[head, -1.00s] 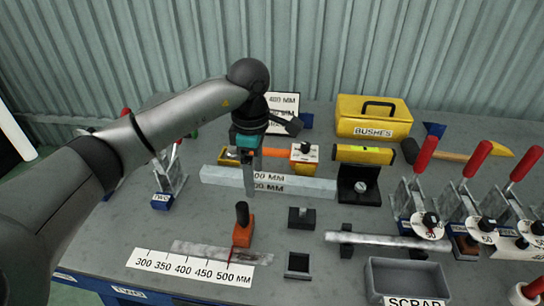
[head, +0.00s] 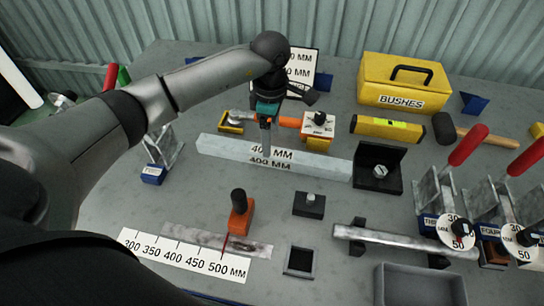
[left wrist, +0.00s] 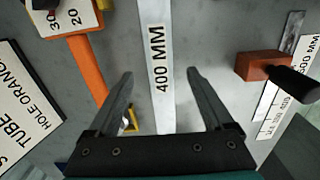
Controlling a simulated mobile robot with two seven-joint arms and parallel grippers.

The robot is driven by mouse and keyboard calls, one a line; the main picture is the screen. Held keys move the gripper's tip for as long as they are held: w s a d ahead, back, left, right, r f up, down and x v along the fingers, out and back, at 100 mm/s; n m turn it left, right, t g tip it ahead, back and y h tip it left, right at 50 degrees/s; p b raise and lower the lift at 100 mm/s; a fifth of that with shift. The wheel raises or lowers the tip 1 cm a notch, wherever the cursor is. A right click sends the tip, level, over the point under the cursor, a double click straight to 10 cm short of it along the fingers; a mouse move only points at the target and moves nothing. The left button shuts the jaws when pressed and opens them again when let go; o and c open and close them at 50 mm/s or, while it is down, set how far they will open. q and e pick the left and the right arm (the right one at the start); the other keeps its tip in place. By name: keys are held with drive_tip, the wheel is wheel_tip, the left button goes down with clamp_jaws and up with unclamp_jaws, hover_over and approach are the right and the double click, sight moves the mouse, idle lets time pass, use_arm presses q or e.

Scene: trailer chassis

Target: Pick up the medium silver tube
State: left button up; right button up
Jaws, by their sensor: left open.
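A long silver square tube marked 400 MM (head: 325,163) lies on the bench near the middle of the head view. My left gripper (head: 266,150) points down at the tube, left of its middle. In the left wrist view the tube (left wrist: 156,30) runs between the two open fingers (left wrist: 159,76), with a gap on each side. Neither finger visibly touches it. Whether the fingertips are below the tube's top cannot be told. My right gripper is not in view.
A black stop block (head: 379,168) stands at the tube's right end. Another grey tube (head: 400,240) rests on supports at right. Toggle clamps (head: 440,190) stand beyond it.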

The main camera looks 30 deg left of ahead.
sight(272, 152)
use_arm(q)
wheel_tip(272, 152, down, 7)
drive_tip(key=shift+d+r+b, duration=0.1)
drive_tip(key=shift+b, duration=0.4)
clamp_jaws()
idle(0.5)
drive_tip(key=shift+w+r, duration=0.1)
drive_tip(key=shift+r, duration=0.05)
idle(0.6)
